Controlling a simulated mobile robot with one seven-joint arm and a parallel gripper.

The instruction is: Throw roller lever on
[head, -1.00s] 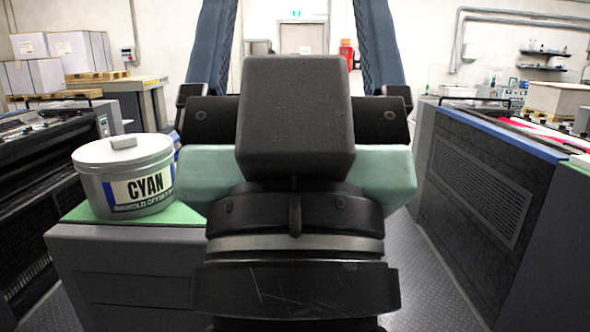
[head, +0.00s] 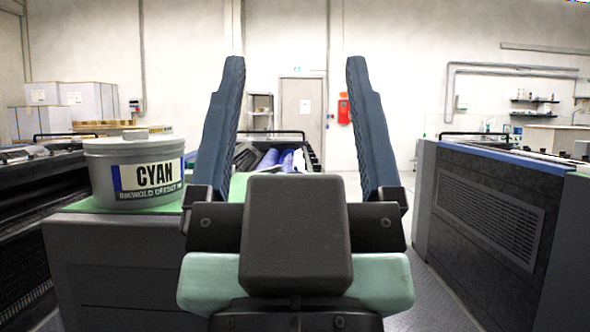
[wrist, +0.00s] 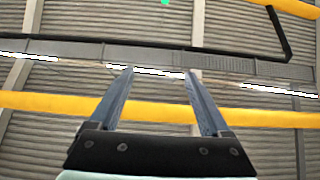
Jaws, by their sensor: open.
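My gripper (head: 288,75) is open and empty in the head view, its two blue fingers pointing up and spread wide apart. In the wrist view my gripper (wrist: 160,75) points at the ceiling, with nothing between the fingers. I cannot make out a roller lever in either view. A machine with blue and dark rolls (head: 272,160) stands straight ahead, partly hidden behind my gripper.
A grey CYAN ink tin (head: 135,180) stands on a green-topped cabinet at the left. A dark press (head: 490,205) with a blue edge stands at the right. Floor (head: 440,285) shows between them. A door (head: 303,120) is in the back wall.

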